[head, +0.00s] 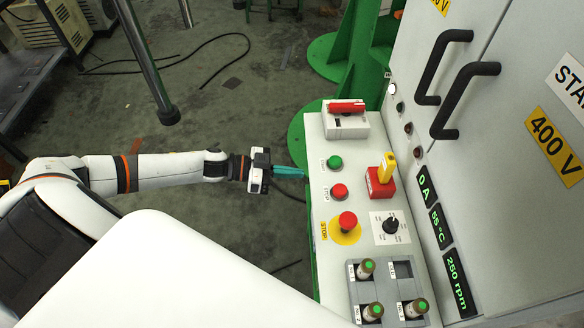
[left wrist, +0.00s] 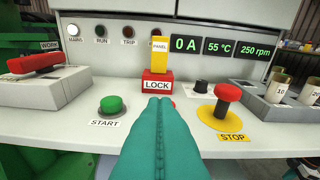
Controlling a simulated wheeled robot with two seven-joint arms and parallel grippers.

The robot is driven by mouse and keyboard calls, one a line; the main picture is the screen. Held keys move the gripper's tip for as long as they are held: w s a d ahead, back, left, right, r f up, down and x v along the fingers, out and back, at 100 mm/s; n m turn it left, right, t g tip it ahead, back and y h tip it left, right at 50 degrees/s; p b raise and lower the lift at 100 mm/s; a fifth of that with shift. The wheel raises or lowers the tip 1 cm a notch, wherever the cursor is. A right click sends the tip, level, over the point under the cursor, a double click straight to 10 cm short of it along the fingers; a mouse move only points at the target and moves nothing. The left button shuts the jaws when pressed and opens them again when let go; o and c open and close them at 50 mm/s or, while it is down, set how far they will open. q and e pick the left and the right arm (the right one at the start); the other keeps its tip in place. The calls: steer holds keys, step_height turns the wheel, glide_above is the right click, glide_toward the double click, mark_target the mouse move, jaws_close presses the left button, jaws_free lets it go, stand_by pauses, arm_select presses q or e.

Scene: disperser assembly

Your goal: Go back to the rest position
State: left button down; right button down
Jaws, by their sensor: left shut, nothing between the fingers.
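My left gripper (head: 290,172) is shut and empty. Its teal fingers end just short of the left edge of the control panel (head: 318,198), near the green start button (head: 335,162). In the left wrist view the shut fingers (left wrist: 160,105) point toward the red LOCK block (left wrist: 157,82) and hide most of a red button behind them. My left arm (head: 150,172) stretches out from the left, over the floor. My right gripper is not in either view.
The panel carries a red-handled switch (head: 346,108), a red stop button (head: 347,221) on yellow, a black knob (head: 391,226) and a grey rack (head: 355,302) with several green-topped cylinders. A grey cabinet (head: 520,80) stands behind. Open floor (head: 230,120) lies left of the panel.

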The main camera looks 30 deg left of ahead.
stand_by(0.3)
arm_select(q)
steer(key=w+a+f+n+t+y, duration=0.1)
steer(key=a+f+n+t+y, duration=0.15)
steer(key=f, duration=0.45)
steer(key=w+a+f+n+t+y, duration=0.1)
steer(key=a+f+y, duration=0.1)
steer(key=f+y, duration=0.3)
steer(key=s+a+f+n+g+y+p, duration=0.1)
steer(key=s+f, duration=0.2)
steer(key=f, duration=0.3)
steer(key=s+a+f+n+g+y, duration=0.1)
steer(key=s+f+n+y, duration=0.15)
steer(key=f, duration=0.45)
steer(key=s+d+f+g+y, duration=0.1)
steer(key=s+f+g, duration=0.1)
steer(key=s+f, duration=0.5)
steer(key=s+d+f+g+y, duration=0.15)
steer(key=s+f, duration=0.25)
steer(key=s, duration=0.5)
steer(key=s+d+f+g, duration=0.2)
steer(key=s+d, duration=0.1)
steer(key=s, duration=0.6)
steer(key=s+d+f+n+g, duration=0.1)
steer(key=s+d+f+g, duration=0.2)
steer(key=s, duration=0.6)
steer(key=shift+f+g+p, duration=0.25)
steer(key=shift+g+p, duration=0.05)
steer(key=shift+w, duration=0.1)
stand_by(1.4)
